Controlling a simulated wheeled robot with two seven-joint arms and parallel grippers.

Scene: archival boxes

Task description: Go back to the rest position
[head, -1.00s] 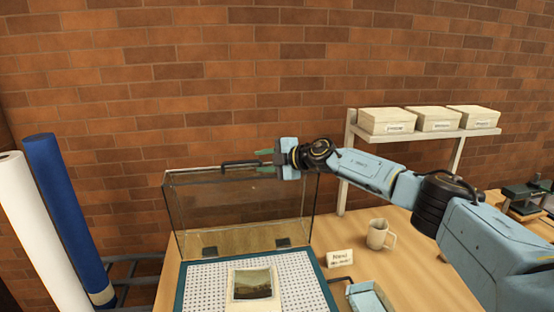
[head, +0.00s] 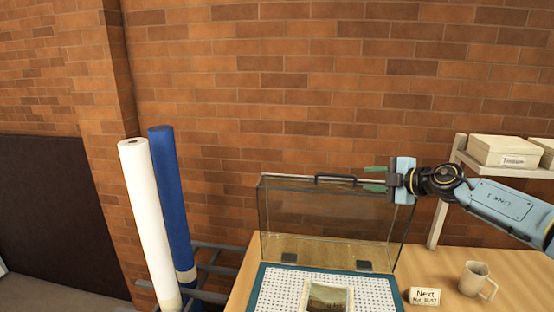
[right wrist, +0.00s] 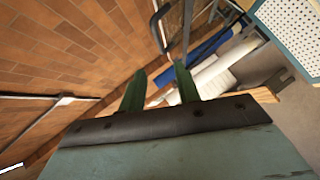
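My right gripper (head: 374,178) is open, with two green fingers apart and nothing seen between them. It is at the right end of the black handle (head: 335,178) on the top edge of a raised clear lid (head: 330,215). I cannot tell whether the fingers touch the handle. In the right wrist view the green fingers of the right gripper (right wrist: 160,85) are spread, with the dark handle (right wrist: 184,35) beyond them. My left gripper is not in view.
A perforated tray with a teal rim (head: 257,290) holds a picture (head: 328,297). A mug (head: 475,279) and a "Next" card (head: 424,296) stand on the table (head: 455,300). A shelf (head: 505,173) carries boxes (head: 500,150). White (head: 150,220) and blue (head: 172,200) rolls stand left.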

